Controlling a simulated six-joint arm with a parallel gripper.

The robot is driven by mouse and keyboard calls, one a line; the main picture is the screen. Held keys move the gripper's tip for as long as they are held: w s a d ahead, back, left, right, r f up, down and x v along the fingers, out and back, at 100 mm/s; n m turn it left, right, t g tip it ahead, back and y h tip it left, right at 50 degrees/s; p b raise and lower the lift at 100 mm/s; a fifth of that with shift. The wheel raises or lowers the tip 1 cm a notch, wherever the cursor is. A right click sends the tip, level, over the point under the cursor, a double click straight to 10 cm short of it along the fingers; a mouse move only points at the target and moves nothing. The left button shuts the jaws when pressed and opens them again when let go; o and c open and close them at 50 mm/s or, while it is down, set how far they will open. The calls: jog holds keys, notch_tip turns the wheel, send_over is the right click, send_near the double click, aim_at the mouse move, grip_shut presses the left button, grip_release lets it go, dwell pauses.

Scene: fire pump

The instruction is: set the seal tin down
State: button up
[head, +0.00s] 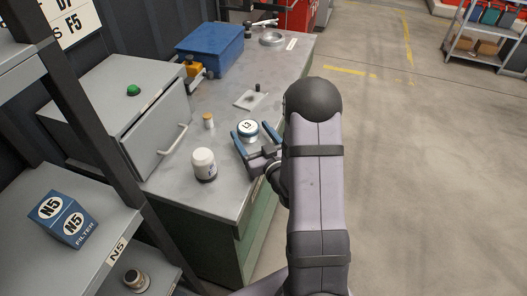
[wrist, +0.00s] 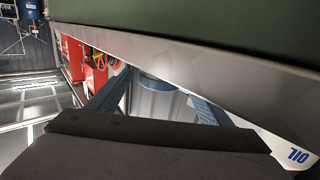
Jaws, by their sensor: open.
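The seal tin (head: 248,128) is a short round silver tin with a blue rim and a white lid marked "L3". It appears to stand upright on the grey workbench top (head: 222,185), near its right edge. My gripper (head: 251,131) is open, with one blue finger on each side of the tin. In the wrist view the tin (wrist: 158,85) sits between the two spread fingers (wrist: 158,98). I cannot tell whether either finger touches it.
A white bottle (head: 204,164) stands just left of my gripper, and a small yellow-capped container (head: 208,121) is behind it. A grey plate with a black knob (head: 251,99) lies beyond the tin. A grey cabinet (head: 130,110) and blue box (head: 210,50) fill the bench's left and back.

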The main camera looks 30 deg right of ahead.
aim_at(253, 134)
jog(key=s, duration=0.5)
jog(key=shift+r, duration=0.3)
jog(key=s+p, duration=0.1)
jog(key=p, duration=0.2)
jog(key=shift+s, duration=0.25)
jog(key=shift+s+a+p, duration=0.1)
jog(key=shift+s+p, duration=1.05)
jog(key=shift+s, duration=0.1)
jog(key=shift+f, duration=0.1)
